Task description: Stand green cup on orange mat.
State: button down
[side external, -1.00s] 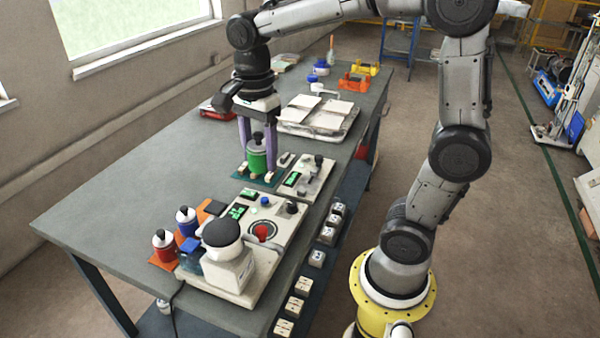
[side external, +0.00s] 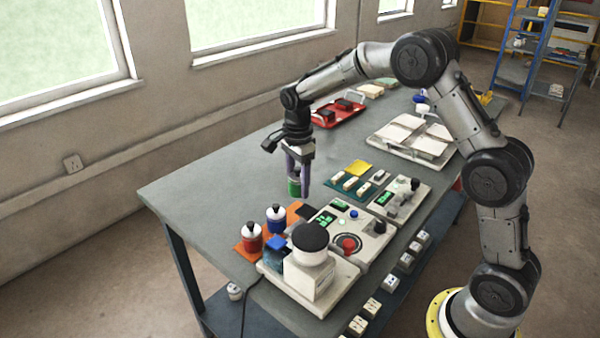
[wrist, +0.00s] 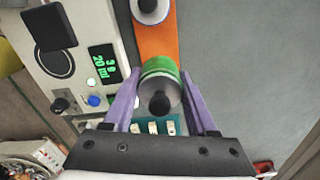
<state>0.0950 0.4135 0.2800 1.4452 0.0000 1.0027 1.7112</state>
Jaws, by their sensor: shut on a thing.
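My gripper (side external: 293,193) is shut on the green cup (side external: 294,188), which shows between the purple fingers in the side view. In the wrist view the green cup (wrist: 158,67) is seen from above, with a dark knob on top. The orange mat (side external: 292,211) lies on the table in front of the tester, and its strip also shows in the wrist view (wrist: 157,42). The red cup (side external: 251,238) and blue cup (side external: 275,219) stand on it. The cup is held above the table, beyond the mat's far end.
A tester (side external: 322,284) with a black-topped white unit stands beside the mat. A teal mat (side external: 364,187) with small tan pieces lies to the right. The grey table left of the gripper is clear.

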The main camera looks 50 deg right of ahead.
jog(key=shift+f, duration=2.85)
jog(key=shift+f, duration=0.3)
grip_release()
jog(key=shift+r, duration=3)
